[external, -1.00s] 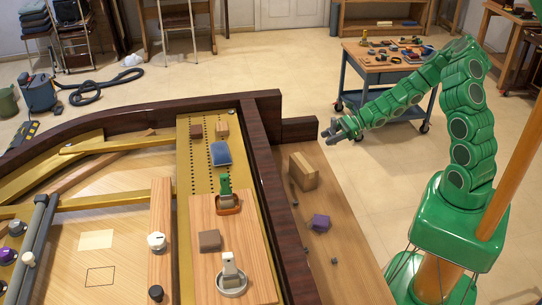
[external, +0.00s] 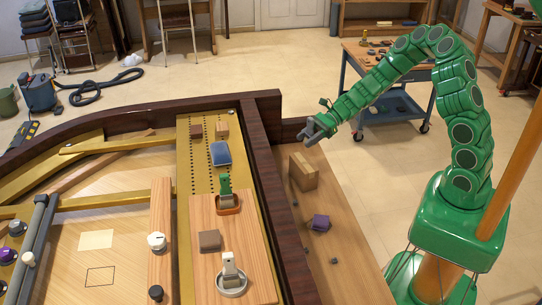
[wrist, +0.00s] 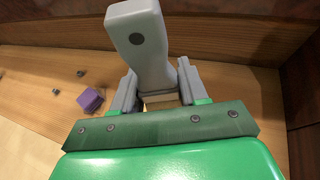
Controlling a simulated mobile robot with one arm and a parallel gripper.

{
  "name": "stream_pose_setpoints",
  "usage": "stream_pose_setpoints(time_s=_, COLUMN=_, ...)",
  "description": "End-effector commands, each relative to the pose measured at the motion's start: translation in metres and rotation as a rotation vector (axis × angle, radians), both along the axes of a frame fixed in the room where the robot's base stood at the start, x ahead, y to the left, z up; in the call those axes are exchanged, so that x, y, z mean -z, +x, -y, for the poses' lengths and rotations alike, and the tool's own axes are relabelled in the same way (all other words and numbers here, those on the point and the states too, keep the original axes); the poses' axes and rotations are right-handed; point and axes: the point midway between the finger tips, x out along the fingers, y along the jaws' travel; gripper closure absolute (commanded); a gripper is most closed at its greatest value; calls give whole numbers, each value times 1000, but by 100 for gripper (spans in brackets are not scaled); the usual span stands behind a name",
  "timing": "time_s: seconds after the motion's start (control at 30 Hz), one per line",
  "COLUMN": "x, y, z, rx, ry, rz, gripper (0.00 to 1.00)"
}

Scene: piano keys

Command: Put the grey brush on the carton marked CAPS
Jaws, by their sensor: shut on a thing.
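My gripper (external: 310,132) is above the far end of the wooden ledge, beside the dark frame. The wrist view shows its two grey fingers (wrist: 157,84) shut around a grey brush (wrist: 141,40), whose blunt handle has a dark round spot and points up and away from the palm. The brush's lower end is hidden. A tan cardboard carton (external: 304,171) stands on the ledge, just below and near my gripper in the external view. No lettering on it is readable. A small tan patch shows between the fingers; I cannot tell what it is.
A purple block (external: 320,222) and several small dark bits lie on the ledge (external: 345,270). The raised dark frame (external: 268,180) borders the ledge on the left. Beyond it are a blue pad (external: 220,153), a green-handled tool (external: 225,190) and a pale-handled tool in a ring (external: 231,272).

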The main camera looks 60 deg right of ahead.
Motion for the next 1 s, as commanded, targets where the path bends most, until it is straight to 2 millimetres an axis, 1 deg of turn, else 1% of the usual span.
stream_pose_setpoints(time_s=0.03, x=-3, y=2, z=-7, rx=-17, ry=-1, rz=1, gripper=89)
stream_pose_setpoints(time_s=0.1, x=-5, y=3, z=-13, rx=-32, ry=0, rz=1, gripper=89)
stream_pose_setpoints(time_s=0.23, x=-8, y=5, z=-20, rx=-47, ry=0, rz=0, gripper=89)
stream_pose_setpoints(time_s=0.33, x=-5, y=5, z=-22, rx=-50, ry=1, rz=-1, gripper=89)
stream_pose_setpoints(time_s=0.47, x=6, y=5, z=-21, rx=-50, ry=1, rz=-1, gripper=89)
stream_pose_setpoints(time_s=0.6, x=23, y=5, z=-21, rx=-50, ry=1, rz=-3, gripper=89)
stream_pose_setpoints(time_s=0.7, x=32, y=5, z=-21, rx=-50, ry=1, rz=-2, gripper=89)
stream_pose_setpoints(time_s=0.87, x=38, y=5, z=-21, rx=-50, ry=0, rz=1, gripper=89)
stream_pose_setpoints(time_s=1.0, x=48, y=5, z=-21, rx=-50, ry=-1, rz=0, gripper=89)
